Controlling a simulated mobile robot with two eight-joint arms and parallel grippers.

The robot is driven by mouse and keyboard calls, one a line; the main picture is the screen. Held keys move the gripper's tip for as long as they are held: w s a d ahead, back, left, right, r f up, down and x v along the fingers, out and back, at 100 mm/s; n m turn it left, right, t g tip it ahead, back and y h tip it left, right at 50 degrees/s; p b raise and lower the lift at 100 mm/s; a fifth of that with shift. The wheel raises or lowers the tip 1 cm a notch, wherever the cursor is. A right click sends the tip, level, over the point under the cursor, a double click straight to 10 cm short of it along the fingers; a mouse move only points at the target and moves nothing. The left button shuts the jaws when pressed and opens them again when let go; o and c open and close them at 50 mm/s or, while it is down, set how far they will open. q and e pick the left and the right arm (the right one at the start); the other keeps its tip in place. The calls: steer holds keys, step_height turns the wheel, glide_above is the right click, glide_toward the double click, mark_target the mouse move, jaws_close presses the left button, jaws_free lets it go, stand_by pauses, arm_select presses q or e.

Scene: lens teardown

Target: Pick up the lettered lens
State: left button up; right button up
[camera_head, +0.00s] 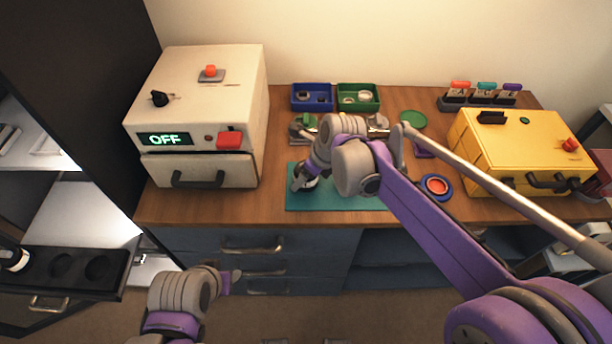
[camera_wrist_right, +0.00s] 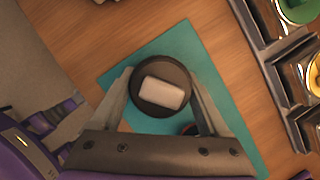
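A round dark lens (camera_wrist_right: 161,85) with a blank-looking pale label shows in the right wrist view over the teal mat (camera_wrist_right: 205,45). I can read no letter on it. My right gripper (camera_wrist_right: 161,78) has one finger on each side of the lens, close against its rim; whether they press on it I cannot tell. In the head view my right gripper (camera_head: 305,183) is low over the left part of the mat (camera_head: 345,200), and my arm hides much of the mat. My left gripper (camera_head: 235,276) is in front of the drawers, away from the mat; its opening is unclear.
A cream box reading OFF (camera_head: 205,105) stands left of the mat, a yellow case (camera_head: 520,140) right. Blue (camera_head: 312,97) and green (camera_head: 358,97) trays sit behind. A blue-rimmed red disc (camera_head: 436,186) lies right of the mat. A black tray with round recesses (camera_head: 70,268) is at far left.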

steer(key=c, duration=0.7)
steer(key=shift+r, duration=0.1)
